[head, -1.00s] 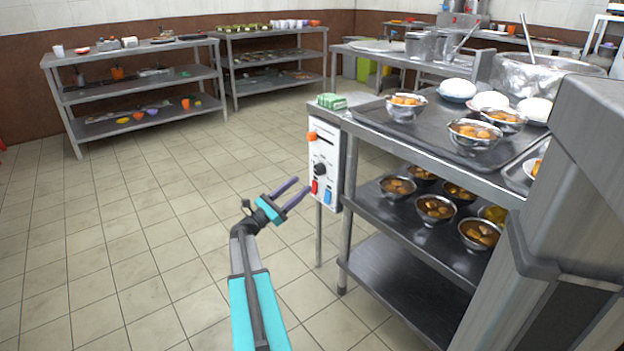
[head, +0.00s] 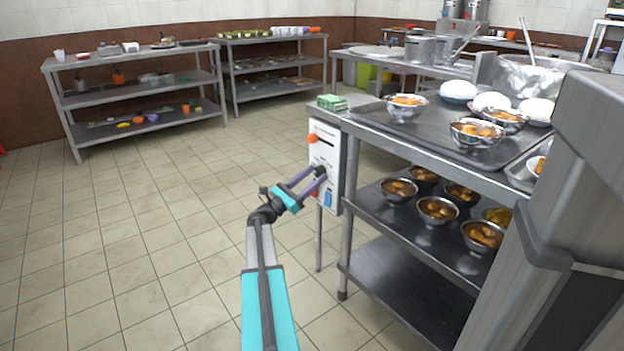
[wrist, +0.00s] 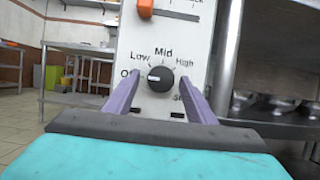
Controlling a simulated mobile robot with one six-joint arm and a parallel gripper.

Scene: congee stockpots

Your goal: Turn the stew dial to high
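The control panel (head: 328,152) is a white box on the left end of the metal shelf unit. In the wrist view the black round dial (wrist: 160,79) sits mid-panel, with Off, Low, Mid and High around it and a partly hidden label at lower right. Its pale pointer mark faces left, toward the Off side. My gripper (head: 315,174) is open, with one purple finger on each side of the dial in the wrist view. Contact with the dial cannot be told. In the head view the fingertips partly hide the dial.
An orange slider (wrist: 145,9) is above the dial. A blue switch (head: 328,199) and a partly hidden red one are below it. The shelf unit (head: 385,235) holds several bowls of food. Open tiled floor (head: 150,230) lies to the left.

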